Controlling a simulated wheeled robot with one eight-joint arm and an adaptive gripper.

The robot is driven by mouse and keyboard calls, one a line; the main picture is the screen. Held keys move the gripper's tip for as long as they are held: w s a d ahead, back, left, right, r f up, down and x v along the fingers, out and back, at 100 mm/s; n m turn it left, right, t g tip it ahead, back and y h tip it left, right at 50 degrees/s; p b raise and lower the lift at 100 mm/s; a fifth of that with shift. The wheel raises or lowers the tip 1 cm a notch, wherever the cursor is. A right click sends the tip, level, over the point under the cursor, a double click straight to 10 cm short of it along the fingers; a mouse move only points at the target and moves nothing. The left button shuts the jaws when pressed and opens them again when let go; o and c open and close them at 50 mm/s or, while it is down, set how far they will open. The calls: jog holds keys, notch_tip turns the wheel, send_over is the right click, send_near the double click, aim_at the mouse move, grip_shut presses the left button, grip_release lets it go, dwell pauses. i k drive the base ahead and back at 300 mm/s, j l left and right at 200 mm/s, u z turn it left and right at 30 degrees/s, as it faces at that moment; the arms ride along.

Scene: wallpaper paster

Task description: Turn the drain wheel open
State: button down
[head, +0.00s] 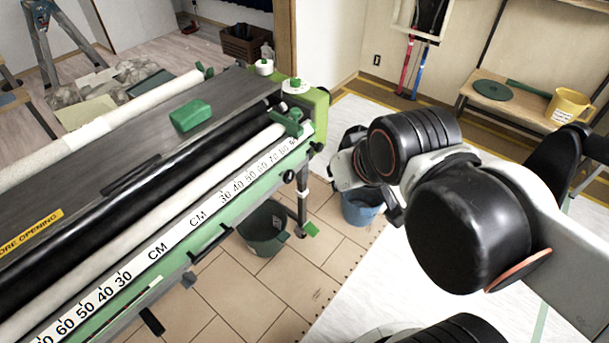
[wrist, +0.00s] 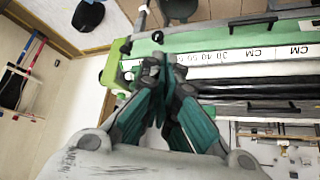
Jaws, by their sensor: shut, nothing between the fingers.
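The pasting machine (head: 215,205) has a green frame, rollers and a centimetre scale, and it also shows in the wrist view (wrist: 250,37). A vertical drain pipe (head: 302,195) stands under its right end, with a small green part (head: 311,230) at the bottom. I cannot tell for sure whether that part is the drain wheel. My gripper (wrist: 160,60) has teal fingers, shut and empty, in front of the machine's end in the wrist view. In the head view my arm's end is right of the machine, and the fingers are mostly hidden.
A dark green bucket (head: 265,228) stands on the floor beside the pipe. A blue bucket (head: 362,209) is partly behind my arm. A green block (head: 190,115) lies on the machine's top.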

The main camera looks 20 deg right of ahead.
aim_at(288, 175)
jog(key=k+u, duration=0.45)
jog(key=k+j+u, duration=0.2)
jog(key=k+u, duration=0.2)
